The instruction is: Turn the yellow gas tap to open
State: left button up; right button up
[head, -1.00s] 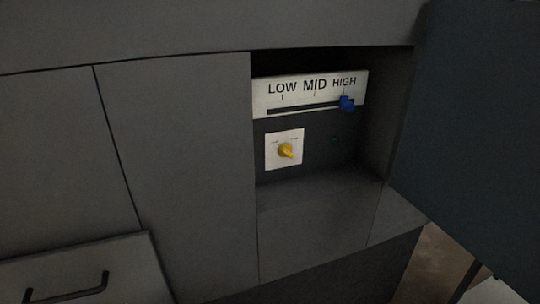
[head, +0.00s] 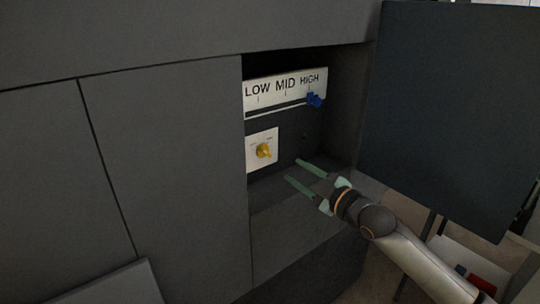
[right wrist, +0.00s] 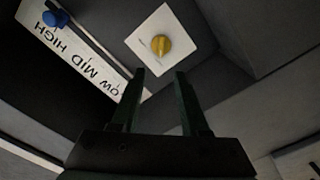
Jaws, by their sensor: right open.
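The yellow gas tap (head: 263,151) is a small knob on a white square plate (head: 255,158), set in the back wall of an open recess. It also shows in the right wrist view (right wrist: 159,45), ahead of the fingertips. My right gripper (head: 295,170) is open and empty, with green fingers pointing into the recess. It is to the right of and a little below the tap, apart from it. In the right wrist view its two fingers (right wrist: 160,74) show with a gap between them. My left gripper is not in view.
A white LOW/MID/HIGH panel (head: 285,88) sits above the tap, with a blue slider (head: 314,100) at HIGH. An open dark door (head: 445,110) stands to the right of the recess. Grey cabinet fronts (head: 165,170) lie to the left.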

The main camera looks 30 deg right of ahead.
aim_at(266, 153)
jog(key=w, duration=0.3)
jog(key=w+p, duration=0.1)
jog(key=w, duration=0.3)
jog(key=w+a, duration=0.1)
jog(key=w, duration=0.3)
jog(key=shift+w+f, duration=0.1)
jog(key=shift+w, duration=0.05)
jog(key=shift+d, duration=0.1)
grip_shut()
dwell(0.3)
